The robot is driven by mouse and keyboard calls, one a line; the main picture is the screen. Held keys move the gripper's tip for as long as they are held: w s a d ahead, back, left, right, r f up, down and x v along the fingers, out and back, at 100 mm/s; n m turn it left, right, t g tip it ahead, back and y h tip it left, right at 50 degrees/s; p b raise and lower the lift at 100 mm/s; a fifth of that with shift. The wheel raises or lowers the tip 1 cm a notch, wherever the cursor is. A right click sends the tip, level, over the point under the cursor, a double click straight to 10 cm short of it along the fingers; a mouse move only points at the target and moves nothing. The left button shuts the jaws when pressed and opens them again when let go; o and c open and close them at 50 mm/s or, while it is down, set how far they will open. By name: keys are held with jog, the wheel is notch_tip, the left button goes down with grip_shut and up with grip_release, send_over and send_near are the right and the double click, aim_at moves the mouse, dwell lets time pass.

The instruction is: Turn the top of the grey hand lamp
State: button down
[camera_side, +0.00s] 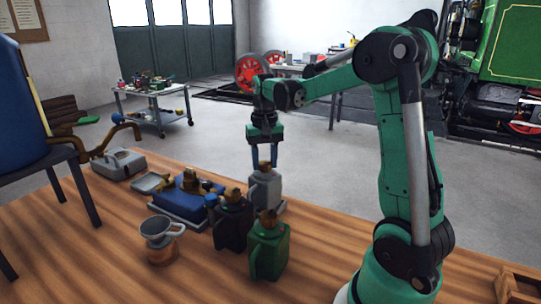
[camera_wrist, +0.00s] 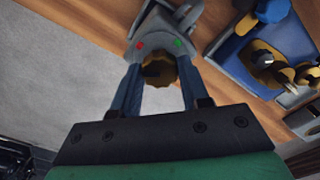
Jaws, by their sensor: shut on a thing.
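The grey hand lamp (camera_side: 264,190) stands upright on the wooden table, behind the green lamp. Its brass top (camera_side: 265,166) sits between the fingers of my gripper (camera_side: 265,160), which reaches straight down from above. In the wrist view the brass top (camera_wrist: 160,74) lies between the two blue fingers of my gripper (camera_wrist: 158,80), which are shut on it. The lamp's grey body (camera_wrist: 163,28) shows beyond the fingertips, with a small red mark and a small green mark on it. Part of the body is hidden by the top and fingers.
A green lamp (camera_side: 268,249) and a dark lamp (camera_side: 232,226) stand close in front. A blue box with brass fittings (camera_side: 184,203) is at left, also in the wrist view (camera_wrist: 280,45). A grey funnel-topped pot (camera_side: 160,238) stands front left.

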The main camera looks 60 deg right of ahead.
aim_at(265, 163)
jog(key=m, duration=0.6)
jog(key=shift+m, duration=0.3)
dwell(0.4)
jog(key=shift+c, duration=2.1)
grip_release()
jog(key=shift+r, duration=2.8)
